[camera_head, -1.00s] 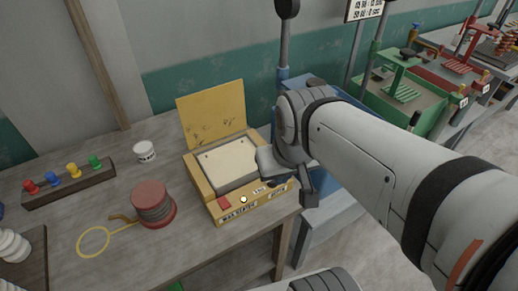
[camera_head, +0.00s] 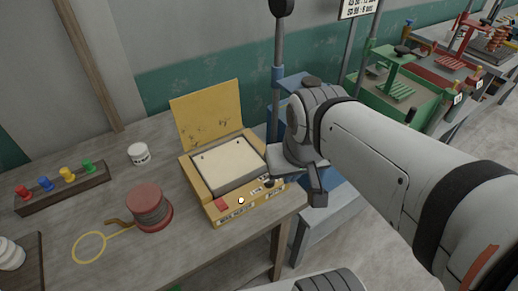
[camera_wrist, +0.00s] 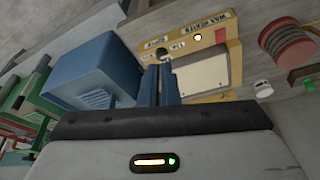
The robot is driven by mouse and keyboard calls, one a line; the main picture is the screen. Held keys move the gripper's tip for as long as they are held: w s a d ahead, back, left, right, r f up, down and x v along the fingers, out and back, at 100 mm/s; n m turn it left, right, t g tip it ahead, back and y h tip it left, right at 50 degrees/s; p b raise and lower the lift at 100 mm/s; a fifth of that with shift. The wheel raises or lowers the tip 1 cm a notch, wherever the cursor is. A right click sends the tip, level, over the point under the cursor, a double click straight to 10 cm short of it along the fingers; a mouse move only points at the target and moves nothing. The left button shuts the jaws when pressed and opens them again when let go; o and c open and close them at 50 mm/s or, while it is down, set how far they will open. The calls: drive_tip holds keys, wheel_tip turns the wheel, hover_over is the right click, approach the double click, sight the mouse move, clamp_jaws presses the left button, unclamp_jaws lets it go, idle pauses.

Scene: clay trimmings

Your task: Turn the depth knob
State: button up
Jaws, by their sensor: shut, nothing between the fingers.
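A yellow wax heater box (camera_head: 222,211) with its lid raised stands on the wooden bench. Its front panel has a red switch (camera_head: 221,204), a glowing light (camera_head: 241,200), small labels and a small dark knob (camera_head: 269,183) near the right end. I cannot read any label as depth. In the wrist view the box's yellow panel (camera_wrist: 185,43) lies beyond my fingers. My gripper (camera_wrist: 159,68) is shut and empty, pointing towards the panel's knob end. In the head view my wrist hides part of the box's right side, and I cannot tell whether the fingers touch it.
A red spool (camera_head: 148,206), a yellow wire loop (camera_head: 89,247), a white jar (camera_head: 138,154) and a rack of coloured pegs (camera_head: 62,187) sit left of the box. A blue machine (camera_wrist: 97,72) stands beside it. Green and red presses (camera_head: 400,85) stand farther right.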

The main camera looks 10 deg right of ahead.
sight(269, 182)
drive_tip(key=shift+o, duration=0.8)
drive_tip(key=shift+w+f+b, duration=0.15)
drive_tip(key=shift+f+b, duration=0.05)
drive_tip(key=shift+b, duration=0.1)
drive_tip(key=o, duration=0.9)
drive_tip(key=w+f+n+g+b, duration=0.1)
drive_tip(key=w+f+n+b, duration=0.3)
drive_tip(key=w+b, duration=0.1)
drive_tip(key=w+f+n+g+b, duration=0.1)
drive_tip(key=w+f+n+b, duration=0.3)
drive_tip(key=w+b, duration=0.1)
drive_tip(key=w+f+n+g+b, duration=0.1)
drive_tip(key=w+f+n+b, duration=0.3)
drive_tip(key=b, duration=0.3)
drive_tip(key=shift+w+d+n+b, duration=0.1)
drive_tip(key=shift+w+n+b, duration=0.25)
drive_tip(key=shift+w+n, duration=0.15)
wheel_tip(269, 182, down, 8)
drive_tip(key=shift+r+b, duration=0.25)
drive_tip(key=shift+b, duration=0.2)
drive_tip(key=c, duration=1)
